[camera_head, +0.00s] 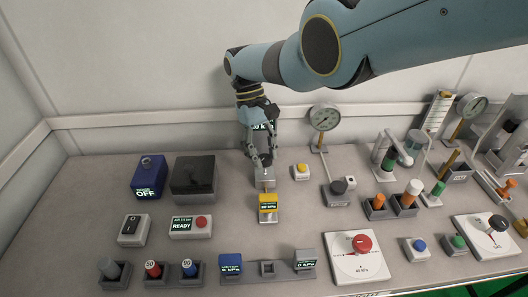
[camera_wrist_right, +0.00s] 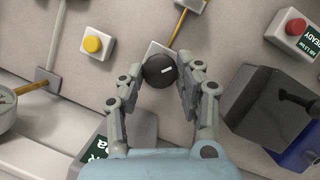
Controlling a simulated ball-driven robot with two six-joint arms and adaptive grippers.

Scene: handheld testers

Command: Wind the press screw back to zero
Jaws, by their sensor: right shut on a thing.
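In the head view the fingers hide the knob. A dark kPa display (camera_head: 262,127) behind the gripper is partly hidden. My left gripper is not in view.
A yellow button (camera_head: 301,170) stands right of the gripper, with a round gauge (camera_head: 325,117) behind it. A dark box (camera_head: 194,176) and a blue OFF box (camera_head: 149,175) stand left. A red knob panel (camera_head: 360,258) is in front at right. Bench is clear just left of the gripper.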

